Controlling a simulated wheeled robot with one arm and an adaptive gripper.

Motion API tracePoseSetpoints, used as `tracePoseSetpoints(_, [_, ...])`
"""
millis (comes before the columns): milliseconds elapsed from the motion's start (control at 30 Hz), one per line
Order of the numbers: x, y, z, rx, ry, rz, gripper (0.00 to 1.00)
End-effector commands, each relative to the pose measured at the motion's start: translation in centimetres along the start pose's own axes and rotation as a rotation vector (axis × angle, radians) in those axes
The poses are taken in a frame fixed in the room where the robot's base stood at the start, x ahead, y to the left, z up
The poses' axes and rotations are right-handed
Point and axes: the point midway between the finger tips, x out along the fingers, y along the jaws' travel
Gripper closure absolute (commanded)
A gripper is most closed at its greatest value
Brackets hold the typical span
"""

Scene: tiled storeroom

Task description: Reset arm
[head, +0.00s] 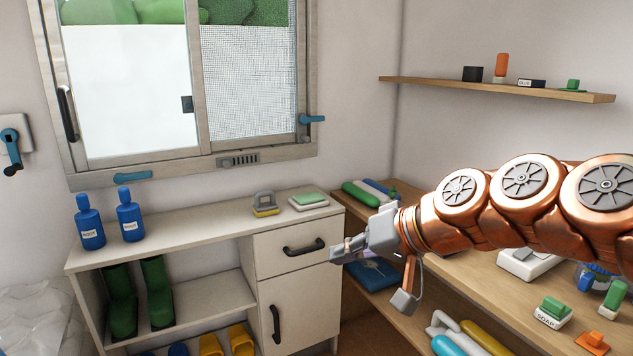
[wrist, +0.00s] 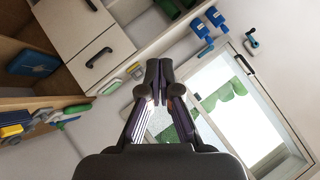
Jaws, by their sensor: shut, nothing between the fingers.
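My copper-coloured arm reaches in from the right in the head view. My gripper (head: 340,253) is shut and empty, in front of the right side of the white cabinet (head: 165,234), near its drawer handle. I cannot tell from the head view how far it is from the cabinet. In the wrist view my gripper (wrist: 152,68) shows its fingertips together with nothing between them.
Two blue bottles (head: 130,217) and a scrubbing brush (head: 265,204) stand on the cabinet top. A wooden shelf unit (head: 497,281) with several items runs along the right. A wall shelf (head: 480,88) is above. A window (head: 190,90) is behind the cabinet.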

Motion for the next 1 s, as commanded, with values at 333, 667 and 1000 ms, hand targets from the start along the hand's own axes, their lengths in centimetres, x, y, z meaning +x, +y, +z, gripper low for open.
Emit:
tracePoseSetpoints(333, [-5.3, -0.5, 9.5, -0.001, -0.344, 0.278, 1.0])
tracePoseSetpoints(667, [-14.6, 1.6, 18.1, 0.115, -0.63, 0.573, 1.0])
tracePoseSetpoints(1000, [-20.3, 2.4, 22.4, 0.217, -0.761, 0.729, 1.0])
